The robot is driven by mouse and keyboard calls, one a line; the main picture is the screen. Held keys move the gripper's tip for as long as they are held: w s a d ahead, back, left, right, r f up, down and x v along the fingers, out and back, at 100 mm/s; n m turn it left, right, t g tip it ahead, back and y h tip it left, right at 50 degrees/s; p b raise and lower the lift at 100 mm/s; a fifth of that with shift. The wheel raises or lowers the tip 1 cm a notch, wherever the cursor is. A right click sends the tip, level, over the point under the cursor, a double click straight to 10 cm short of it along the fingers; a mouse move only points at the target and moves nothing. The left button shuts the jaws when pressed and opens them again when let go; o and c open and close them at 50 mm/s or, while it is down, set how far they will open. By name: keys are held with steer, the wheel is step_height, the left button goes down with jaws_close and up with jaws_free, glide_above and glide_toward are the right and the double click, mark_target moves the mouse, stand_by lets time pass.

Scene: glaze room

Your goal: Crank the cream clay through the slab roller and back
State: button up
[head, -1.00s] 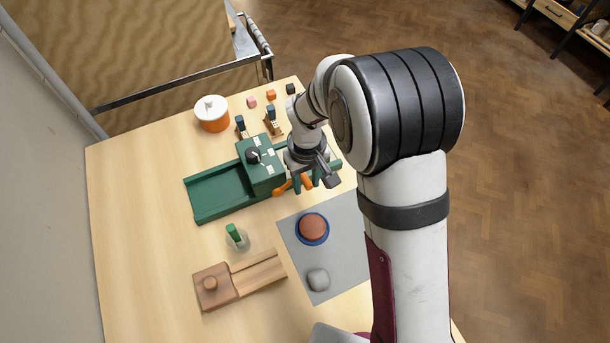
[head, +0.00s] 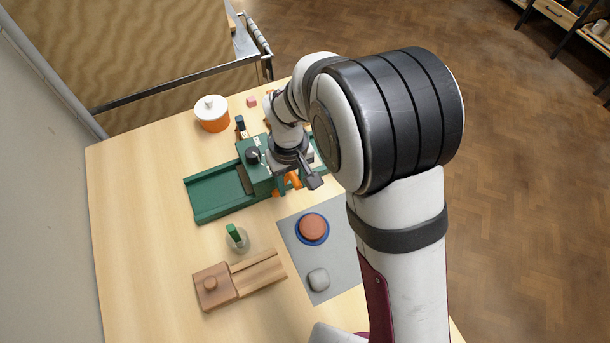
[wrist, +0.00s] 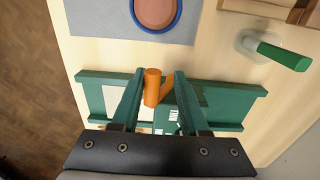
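The green slab roller (head: 216,192) stands across the table, its bed reaching out left of the housing in the head view. A dark strip (head: 245,179) shows on the bed beside the housing; I cannot tell whether it is clay. In the wrist view a cream slab (wrist: 116,101) lies on the bed left of the crank. The orange crank handle (wrist: 152,87) stands between the two green fingers of my gripper (wrist: 160,74). The fingers are apart, with a gap at the handle's right side. My gripper (head: 289,186) partly hides the crank in the head view.
A grey mat (head: 290,225) holds a terracotta disc in a blue ring (head: 313,227) and a grey lump (head: 318,280). A wooden board (head: 262,271), a green-handled tool (head: 234,232) and an orange pot (head: 212,122) stand nearby. The table's left side is clear.

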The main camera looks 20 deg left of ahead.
steer(key=shift+s+a+r, duration=0.4)
steer(key=shift+s+a, duration=0.35)
steer(key=shift+s+a, duration=1)
steer(key=shift+s, duration=0.05)
